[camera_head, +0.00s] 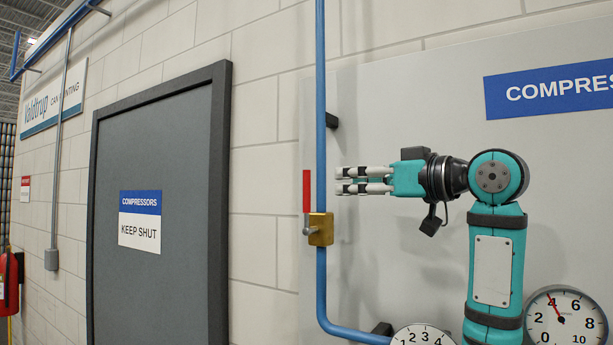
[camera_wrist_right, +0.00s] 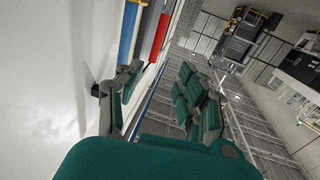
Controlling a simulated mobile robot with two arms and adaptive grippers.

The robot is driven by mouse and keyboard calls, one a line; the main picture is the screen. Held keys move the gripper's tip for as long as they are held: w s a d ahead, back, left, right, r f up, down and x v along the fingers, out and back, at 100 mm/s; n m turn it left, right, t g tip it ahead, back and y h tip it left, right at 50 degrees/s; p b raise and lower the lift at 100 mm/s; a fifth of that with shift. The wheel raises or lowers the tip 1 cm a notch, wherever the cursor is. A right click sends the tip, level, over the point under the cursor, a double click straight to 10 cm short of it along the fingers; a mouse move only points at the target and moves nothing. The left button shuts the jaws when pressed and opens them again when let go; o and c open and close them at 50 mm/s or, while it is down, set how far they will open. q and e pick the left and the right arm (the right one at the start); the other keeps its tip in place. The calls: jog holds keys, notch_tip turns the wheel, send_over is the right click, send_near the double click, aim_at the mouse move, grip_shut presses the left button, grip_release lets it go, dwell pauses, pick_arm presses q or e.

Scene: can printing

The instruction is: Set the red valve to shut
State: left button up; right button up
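The red valve handle (camera_head: 306,190) stands upright, parallel to the blue pipe, above its brass valve body (camera_head: 320,229). My right gripper (camera_head: 340,180) is at handle height, just right of the pipe, with its fingers pointing left. A gap shows between its fingertips and the red handle in the head view. In the right wrist view the fingers (camera_wrist_right: 158,88) are spread and empty, and the red handle (camera_wrist_right: 161,38) shows beyond the tips. My left gripper is in neither view.
The blue pipe (camera_head: 321,100) runs down the wall and bends right below the valve. Round gauges (camera_head: 564,318) sit at the lower right. A grey door (camera_head: 160,270) is to the left, and a fire extinguisher (camera_head: 8,280) hangs at the far left.

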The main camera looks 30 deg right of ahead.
aim_at(309, 184)
jog(key=p+x, duration=0.2)
jog(key=x, duration=0.4)
jog(key=p+x, duration=0.3)
jog(key=x, duration=0.3)
jog(key=shift+w+d, duration=0.15)
jog(key=shift+d, duration=0.05)
jog(key=shift+w+d+f, duration=0.1)
jog(key=shift+w+f, duration=0.15)
jog(key=shift+w, duration=0.05)
jog(key=shift+s+r, duration=0.1)
jog(key=shift+s, duration=0.05)
jog(key=c, duration=0.7)
grip_shut()
